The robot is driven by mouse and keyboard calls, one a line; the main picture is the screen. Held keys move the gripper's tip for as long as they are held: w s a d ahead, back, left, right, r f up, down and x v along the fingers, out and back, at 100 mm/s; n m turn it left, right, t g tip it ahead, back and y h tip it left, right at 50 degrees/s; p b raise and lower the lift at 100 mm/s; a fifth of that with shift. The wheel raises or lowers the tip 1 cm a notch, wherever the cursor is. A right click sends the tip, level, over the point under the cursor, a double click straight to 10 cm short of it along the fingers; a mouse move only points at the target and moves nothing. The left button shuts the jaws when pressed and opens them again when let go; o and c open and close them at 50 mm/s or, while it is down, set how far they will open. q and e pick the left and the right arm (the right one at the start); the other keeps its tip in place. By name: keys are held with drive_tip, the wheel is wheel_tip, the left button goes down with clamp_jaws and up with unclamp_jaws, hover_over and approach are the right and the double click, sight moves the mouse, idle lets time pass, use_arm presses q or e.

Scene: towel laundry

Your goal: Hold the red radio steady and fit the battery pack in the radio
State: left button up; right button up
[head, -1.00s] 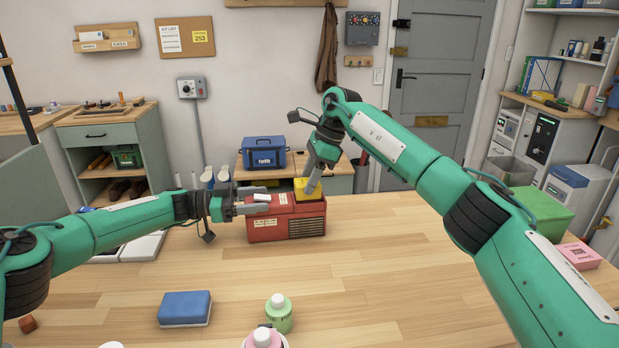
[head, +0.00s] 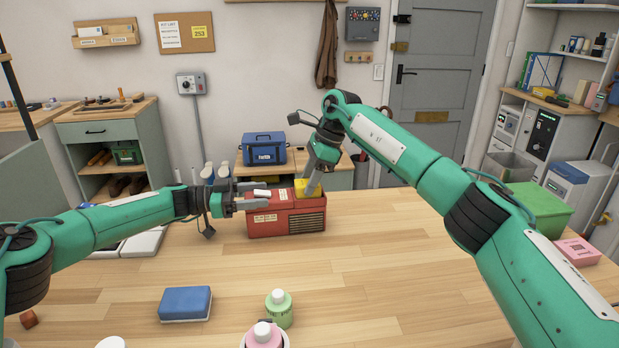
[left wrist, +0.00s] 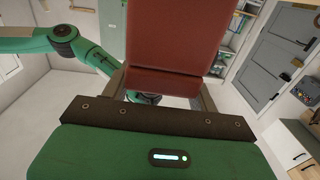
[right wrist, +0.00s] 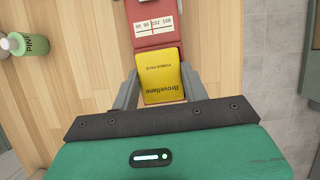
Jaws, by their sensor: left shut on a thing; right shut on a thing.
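The red radio (head: 272,222) stands upright on the table, its top facing up. My left gripper (head: 258,195) is shut on the radio's left end; in the left wrist view the red body (left wrist: 168,45) is between its fingers. My right gripper (head: 310,188) points down and is shut on the yellow battery pack (head: 299,187) at the right end of the radio's top. In the right wrist view the pack (right wrist: 165,77) lies between the fingers, with red casing along its edges and a dial strip (right wrist: 153,28) beyond it. How deep it sits is hidden.
A blue toolbox (head: 264,149) is on a bench behind. The table right of the radio is clear between my arms.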

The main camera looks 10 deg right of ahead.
drive_tip(key=shift+f, duration=0.4)
drive_tip(key=o, duration=1.2)
drive_tip(key=shift+c, duration=0.2)
drive_tip(key=v, duration=1.2)
use_arm(q)
drive_tip(key=o, duration=1.4)
